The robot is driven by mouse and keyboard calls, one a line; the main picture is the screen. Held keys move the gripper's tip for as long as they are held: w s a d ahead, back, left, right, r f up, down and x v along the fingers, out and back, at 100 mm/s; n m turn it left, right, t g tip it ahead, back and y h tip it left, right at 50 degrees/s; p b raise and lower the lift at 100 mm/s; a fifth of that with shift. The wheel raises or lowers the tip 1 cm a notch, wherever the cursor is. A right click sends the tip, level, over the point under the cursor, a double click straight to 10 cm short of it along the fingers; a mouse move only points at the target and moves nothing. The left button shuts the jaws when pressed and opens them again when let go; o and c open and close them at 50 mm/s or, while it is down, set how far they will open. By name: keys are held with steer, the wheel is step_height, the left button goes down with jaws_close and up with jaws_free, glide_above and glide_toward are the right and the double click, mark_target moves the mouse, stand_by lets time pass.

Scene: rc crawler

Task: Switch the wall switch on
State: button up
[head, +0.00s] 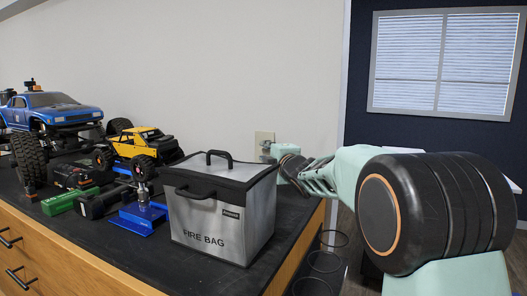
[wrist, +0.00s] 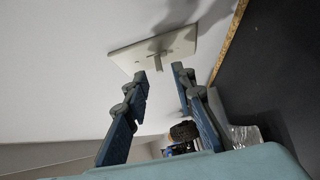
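The wall switch is a pale plate (wrist: 125,54) with a small toggle lever (wrist: 157,45) sticking out of its middle. In the head view the switch plate (head: 264,137) is on the wall behind the fire bag, and its lower part is partly covered. My gripper (wrist: 159,71) is open and empty and points at the plate. Its two fingertips are apart, one to each side of the toggle in the picture, and seem just short of it; contact cannot be told.
A grey fire bag (head: 220,212) with black handles stands on the dark countertop (head: 292,222), close to my gripper. A yellow crawler (head: 143,142), a blue truck (head: 62,106) and tools stand to the left. A window (head: 445,62) is at the right.

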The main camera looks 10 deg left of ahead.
mark_target(262, 149)
steer(key=shift+x, duration=1.1)
jaws_close()
